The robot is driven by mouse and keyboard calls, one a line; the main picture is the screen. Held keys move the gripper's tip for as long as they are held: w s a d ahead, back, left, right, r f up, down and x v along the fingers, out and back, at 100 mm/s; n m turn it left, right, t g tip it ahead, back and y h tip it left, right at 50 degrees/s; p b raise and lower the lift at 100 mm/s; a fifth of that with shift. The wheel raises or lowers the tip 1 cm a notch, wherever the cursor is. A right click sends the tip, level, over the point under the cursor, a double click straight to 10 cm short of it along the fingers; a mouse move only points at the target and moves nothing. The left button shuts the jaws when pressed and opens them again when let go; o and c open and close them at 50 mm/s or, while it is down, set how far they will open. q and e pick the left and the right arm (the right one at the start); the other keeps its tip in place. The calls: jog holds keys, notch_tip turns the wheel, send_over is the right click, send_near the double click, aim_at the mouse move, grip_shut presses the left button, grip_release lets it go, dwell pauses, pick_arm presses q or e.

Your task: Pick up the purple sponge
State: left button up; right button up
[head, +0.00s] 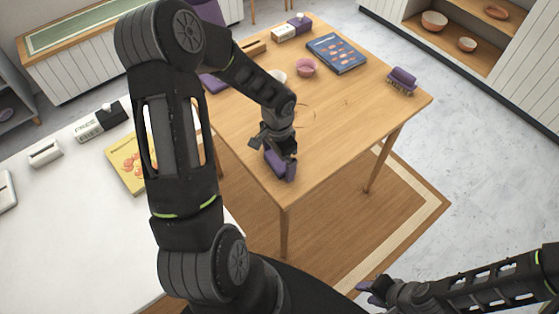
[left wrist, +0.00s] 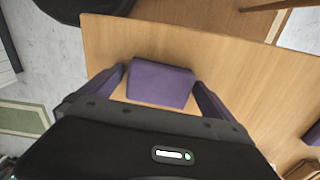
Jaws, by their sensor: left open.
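The purple sponge (left wrist: 160,83) is a soft-edged block lying on the wooden table, seen in the left wrist view between the two fingers of my left gripper (left wrist: 158,92). There are visible gaps between it and the fingers. In the head view my left gripper (head: 281,160) points down at the table's near corner; its purple-tipped fingers and the sponge are hard to tell apart there. It is open. My right gripper (head: 372,288) is at the bottom of the head view, away from the table; its jaw opening is unclear.
A white counter (head: 75,215) with a yellow book (head: 127,165) stands at the left.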

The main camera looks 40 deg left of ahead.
aim_at(278, 159)
pick_arm(q)
jog(key=shift+c, duration=0.4)
jog(key=c, duration=1.2)
jog(key=shift+r, duration=0.1)
notch_tip(278, 159, up, 10)
jog(key=shift+f, duration=0.1)
jog(key=o, duration=0.8)
jog(key=c, duration=0.6)
jog(key=shift+d, duration=0.1)
jog(key=shift+c, duration=0.2)
